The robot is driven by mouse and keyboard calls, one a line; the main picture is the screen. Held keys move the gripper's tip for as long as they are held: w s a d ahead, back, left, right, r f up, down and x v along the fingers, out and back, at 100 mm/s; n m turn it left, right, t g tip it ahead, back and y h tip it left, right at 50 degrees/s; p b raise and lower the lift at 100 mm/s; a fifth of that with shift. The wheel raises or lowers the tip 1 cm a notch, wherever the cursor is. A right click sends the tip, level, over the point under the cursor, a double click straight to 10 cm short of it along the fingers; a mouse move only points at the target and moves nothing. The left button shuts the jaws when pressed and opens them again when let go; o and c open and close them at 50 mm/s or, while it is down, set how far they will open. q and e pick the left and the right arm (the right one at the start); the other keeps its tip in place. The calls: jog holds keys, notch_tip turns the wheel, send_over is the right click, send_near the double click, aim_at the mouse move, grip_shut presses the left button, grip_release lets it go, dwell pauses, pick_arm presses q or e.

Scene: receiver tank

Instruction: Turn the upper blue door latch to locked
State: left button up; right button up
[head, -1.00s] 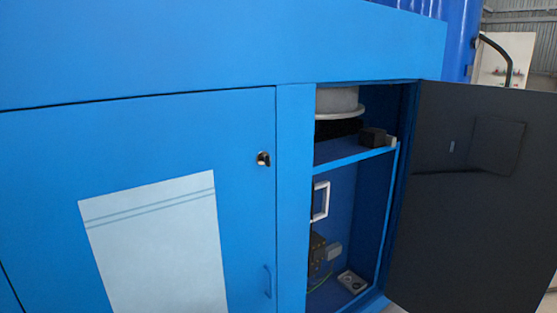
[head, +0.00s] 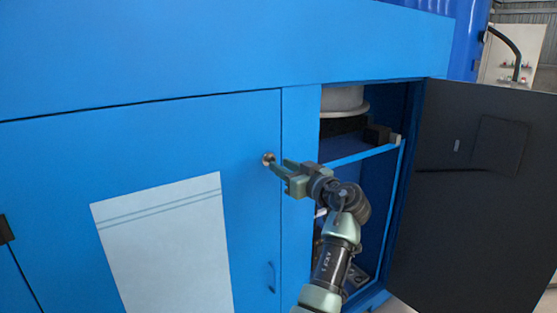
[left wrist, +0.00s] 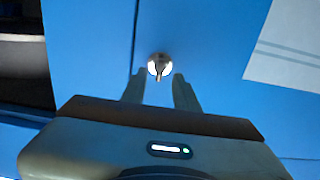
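The upper door latch (head: 268,158) is a small round fitting near the top right corner of the closed blue door (head: 245,190). My left gripper (head: 276,166) is at the latch, with its fingertips close to it and partly covering it. In the left wrist view the latch (left wrist: 159,66) is a bright metal disc with a narrow tab pointing down the picture. It lies just beyond the two parted fingertips (left wrist: 158,84), roughly centred in the gap. The fingers are open and nothing is held between them. Whether they touch the latch is unclear. My right gripper is not in view.
An open cabinet bay (head: 345,155) with a shelf lies right of the latch, partly behind my left arm. Its dark door (head: 465,200) swings out to the right. The closed door bears a pale panel (head: 165,245) and a lower handle (head: 271,277).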

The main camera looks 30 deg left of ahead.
pick_arm(q)
jog(key=x, duration=0.2)
jog(key=shift+w+a, duration=0.1)
jog(key=shift+a, duration=0.1)
grip_shut()
